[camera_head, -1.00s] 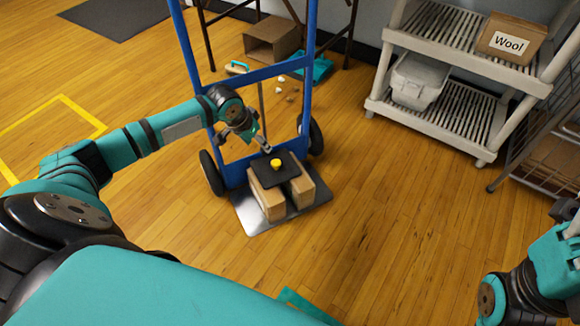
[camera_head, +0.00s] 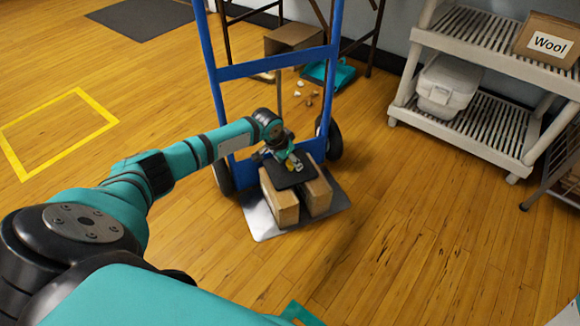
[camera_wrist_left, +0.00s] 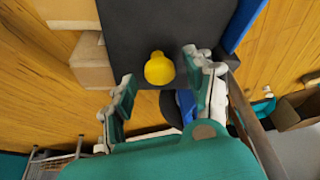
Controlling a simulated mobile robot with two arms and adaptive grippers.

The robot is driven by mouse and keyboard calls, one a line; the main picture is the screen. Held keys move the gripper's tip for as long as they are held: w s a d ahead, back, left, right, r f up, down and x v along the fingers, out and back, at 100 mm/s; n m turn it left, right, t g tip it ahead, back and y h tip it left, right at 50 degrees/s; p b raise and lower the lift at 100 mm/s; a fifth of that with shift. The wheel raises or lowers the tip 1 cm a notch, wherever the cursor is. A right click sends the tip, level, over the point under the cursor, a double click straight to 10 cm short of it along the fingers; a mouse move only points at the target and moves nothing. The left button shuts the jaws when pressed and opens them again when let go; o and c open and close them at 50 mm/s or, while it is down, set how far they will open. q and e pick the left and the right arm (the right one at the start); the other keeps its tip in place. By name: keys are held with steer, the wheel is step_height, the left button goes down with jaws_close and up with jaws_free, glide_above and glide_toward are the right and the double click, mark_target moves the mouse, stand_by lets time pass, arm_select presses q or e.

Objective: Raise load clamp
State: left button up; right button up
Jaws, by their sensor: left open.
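The load clamp is a black plate (camera_head: 289,179) with a yellow knob on top. It lies across two cardboard boxes (camera_head: 283,204) on the metal toe plate of a blue hand truck (camera_head: 335,75). My left gripper (camera_head: 291,163) is at the clamp's top and partly hides the knob. In the left wrist view the yellow knob (camera_wrist_left: 159,69) shows between the two spread fingers, over the black plate (camera_wrist_left: 150,25). The fingers look apart from the knob, with a gap on each side. My right gripper is out of view.
A white shelf rack (camera_head: 480,115) with a lidded white bin (camera_head: 447,85) and a box labelled Wool (camera_head: 546,40) stands at the right. An open cardboard box (camera_head: 293,38) and a teal dustpan (camera_head: 328,73) are behind the truck. Wood floor is clear in front.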

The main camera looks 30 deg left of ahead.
arm_select(q)
steer(key=shift+w+f, duration=0.15)
steer(key=shift+f, duration=0.15)
steer(key=shift+c, duration=0.3)
jaws_close()
